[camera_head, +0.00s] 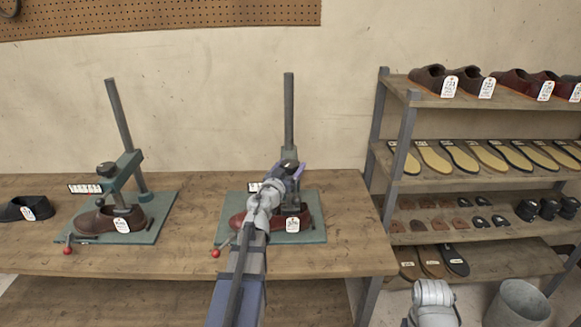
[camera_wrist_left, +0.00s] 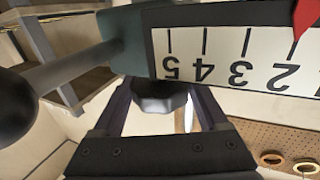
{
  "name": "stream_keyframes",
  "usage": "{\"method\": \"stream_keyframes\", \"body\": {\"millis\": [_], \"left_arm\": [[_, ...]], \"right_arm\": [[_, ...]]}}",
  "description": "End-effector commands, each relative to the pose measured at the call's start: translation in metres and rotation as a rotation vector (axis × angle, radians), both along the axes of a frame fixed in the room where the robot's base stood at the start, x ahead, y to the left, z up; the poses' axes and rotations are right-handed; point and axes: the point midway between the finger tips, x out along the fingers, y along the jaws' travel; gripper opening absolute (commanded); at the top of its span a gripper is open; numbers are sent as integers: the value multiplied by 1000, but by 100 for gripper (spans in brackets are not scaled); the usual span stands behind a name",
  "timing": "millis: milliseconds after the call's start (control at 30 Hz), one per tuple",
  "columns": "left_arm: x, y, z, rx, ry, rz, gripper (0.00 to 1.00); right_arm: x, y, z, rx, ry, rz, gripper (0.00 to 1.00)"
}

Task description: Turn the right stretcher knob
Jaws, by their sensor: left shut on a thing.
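The right stretcher stands on a green baseplate (camera_head: 314,236) with a grey upright post (camera_head: 289,110). A red-brown shoe (camera_head: 309,216) with a white tag is on it. My left gripper (camera_head: 290,170) is at the stretcher head and hides much of it. In the left wrist view the gripper (camera_wrist_left: 160,92) is shut on the dark faceted stretcher knob (camera_wrist_left: 160,102), one finger on each side. Beside the knob is a white number scale (camera_wrist_left: 225,60), upside down, with a red pointer (camera_wrist_left: 305,16) near its low end. My right gripper is not in view.
The left stretcher (camera_head: 126,165) holds a brown shoe (camera_head: 95,222). A black shoe (camera_head: 20,210) lies at the table's left. Red-tipped levers (camera_head: 216,253) stick out at the front. A shelf rack (camera_head: 480,185) with shoes and soles and a grey bucket (camera_head: 518,303) stand right.

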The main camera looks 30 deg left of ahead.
Motion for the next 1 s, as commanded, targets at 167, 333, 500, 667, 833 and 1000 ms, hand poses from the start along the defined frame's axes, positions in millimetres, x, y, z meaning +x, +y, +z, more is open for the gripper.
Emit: {"method": "stream_keyframes", "body": {"millis": [167, 333, 500, 667, 833, 1000], "left_arm": [[2, 4, 0, 0, 0, -156, 20], [2, 3, 0, 0, 0, -292, 20], [2, 2, 0, 0, 0, -399, 20], [2, 0, 0, 0, 0, -471, 20], [1, 0, 0, 0, 0, -515, 20], [1, -1, 0, 0, 0, -535, 20]], "right_arm": [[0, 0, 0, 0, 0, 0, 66], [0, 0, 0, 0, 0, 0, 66], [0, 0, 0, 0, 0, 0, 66], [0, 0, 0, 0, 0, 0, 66], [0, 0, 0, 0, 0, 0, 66], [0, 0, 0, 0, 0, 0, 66]]}}
